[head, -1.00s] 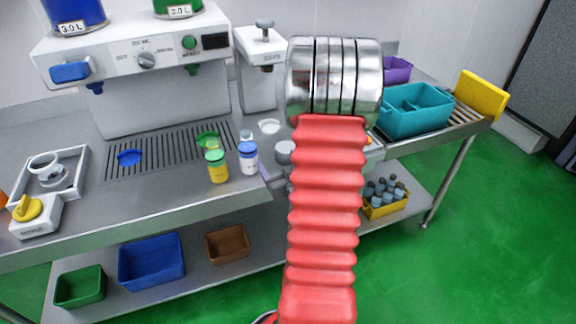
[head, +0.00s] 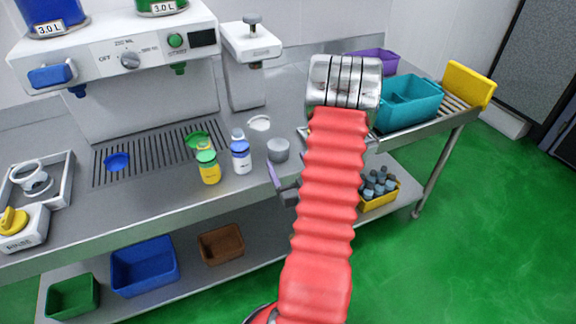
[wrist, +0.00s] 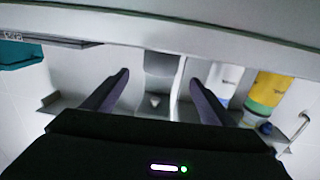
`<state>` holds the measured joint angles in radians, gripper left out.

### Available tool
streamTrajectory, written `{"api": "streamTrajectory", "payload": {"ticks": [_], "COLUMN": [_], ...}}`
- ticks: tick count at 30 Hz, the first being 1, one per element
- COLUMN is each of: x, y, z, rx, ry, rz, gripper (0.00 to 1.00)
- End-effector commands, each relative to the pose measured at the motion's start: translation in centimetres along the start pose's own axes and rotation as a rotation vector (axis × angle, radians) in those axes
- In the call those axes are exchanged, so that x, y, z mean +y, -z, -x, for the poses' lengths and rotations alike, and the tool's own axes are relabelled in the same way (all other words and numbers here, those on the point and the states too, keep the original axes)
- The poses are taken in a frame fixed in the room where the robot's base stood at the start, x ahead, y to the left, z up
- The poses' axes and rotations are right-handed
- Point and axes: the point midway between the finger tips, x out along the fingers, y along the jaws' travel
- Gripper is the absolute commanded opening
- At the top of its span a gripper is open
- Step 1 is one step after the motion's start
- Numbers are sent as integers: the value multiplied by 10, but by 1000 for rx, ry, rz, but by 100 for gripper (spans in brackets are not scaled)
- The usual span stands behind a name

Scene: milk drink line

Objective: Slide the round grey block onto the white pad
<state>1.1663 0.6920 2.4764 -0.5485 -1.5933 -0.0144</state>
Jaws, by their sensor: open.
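The round grey block (head: 278,149) stands on the steel bench in the head view, to the right of the white bottle with the blue band. The white pad (head: 259,123) is a flat pale patch behind the block and slightly left. My gripper (head: 275,178) has purple fingers and is at the bench's front edge, on the near side of the block; the arm hides part of it. In the wrist view, which looks upside down, the fingers (wrist: 158,85) are spread apart. A grey shape, probably the block (wrist: 160,62), shows between them.
The blue-banded bottle (head: 241,157) and the yellow bottle (head: 209,168) stand close left of the block. A white press (head: 250,50) stands behind the pad. A teal bin (head: 410,102) is at the right. Bare bench lies between block and pad.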

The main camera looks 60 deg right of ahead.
Motion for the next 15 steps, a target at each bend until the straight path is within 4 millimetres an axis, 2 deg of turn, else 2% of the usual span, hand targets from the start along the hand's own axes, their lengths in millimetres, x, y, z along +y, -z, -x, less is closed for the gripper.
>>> {"api": "streamTrajectory", "payload": {"ticks": [5, 15], "x": [-2, -2], "y": [0, 0], "z": [-18, -65], "rx": [2, 2], "ry": [4, 4], "rz": [0, 0], "gripper": [78, 78]}}
